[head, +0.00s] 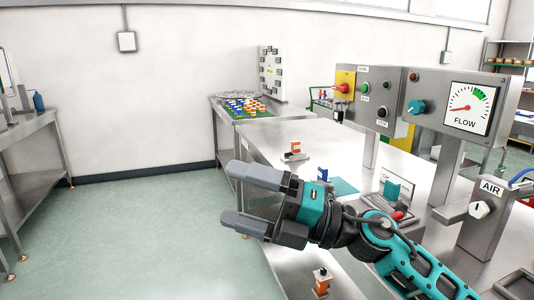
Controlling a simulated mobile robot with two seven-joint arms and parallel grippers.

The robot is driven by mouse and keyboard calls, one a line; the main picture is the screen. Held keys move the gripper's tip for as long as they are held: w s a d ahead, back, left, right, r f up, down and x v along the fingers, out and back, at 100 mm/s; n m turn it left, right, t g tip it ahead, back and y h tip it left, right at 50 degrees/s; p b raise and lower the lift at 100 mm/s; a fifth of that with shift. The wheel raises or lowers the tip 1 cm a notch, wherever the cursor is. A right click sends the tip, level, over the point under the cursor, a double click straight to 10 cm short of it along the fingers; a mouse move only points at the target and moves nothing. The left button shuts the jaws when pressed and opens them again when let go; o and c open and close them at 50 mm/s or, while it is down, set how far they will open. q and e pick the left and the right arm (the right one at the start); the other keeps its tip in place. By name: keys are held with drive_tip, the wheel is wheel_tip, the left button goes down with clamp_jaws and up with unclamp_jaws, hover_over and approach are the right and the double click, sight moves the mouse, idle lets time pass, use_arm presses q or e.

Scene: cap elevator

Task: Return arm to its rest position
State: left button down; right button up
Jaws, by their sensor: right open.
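My right arm comes in from the lower right of the head view. Its gripper (238,199) points left, with its two grey fingers apart and nothing between them. It hangs over the near left edge of the steel workbench (265,155), partly past that edge over the floor. My left gripper is not in this view.
Control boxes (375,97) and a FLOW gauge (466,109) stand on posts at the right, near an AIR valve (480,209). Small orange (295,150) and blue (322,174) parts sit on the bench. Open floor (150,230) lies left.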

drive_tip(key=w+d+f+m+t+h, duration=0.15)
drive_tip(key=d+m+t+h, duration=0.3)
drive_tip(key=m+t, duration=0.45)
drive_tip(key=w+d+f+m+t+h, duration=0.1)
drive_tip(key=w+d+m+t+h, duration=0.3)
drive_tip(key=m+t, duration=0.55)
drive_tip(key=s+d+f+m+g+h, duration=0.3)
drive_tip(key=d+f+m+g+h, duration=0.2)
drive_tip(key=d+f+m+h, duration=0.6)
drive_tip(key=s+d+f+m+g, duration=0.25)
drive_tip(key=s+f+g, duration=0.45)
drive_tip(key=s+f, duration=0.4)
drive_tip(key=s+d+f+m+g, duration=0.25)
drive_tip(key=s+f+g, duration=0.45)
drive_tip(key=s, duration=0.7)
drive_tip(key=w+a+f+t, duration=0.3)
drive_tip(key=w+f+t, duration=0.4)
drive_tip(key=f, duration=0.3)
drive_tip(key=shift+w+a+t+y, duration=0.2)
drive_tip(key=shift+w+t+y, duration=0.25)
drive_tip(key=shift+t, duration=0.1)
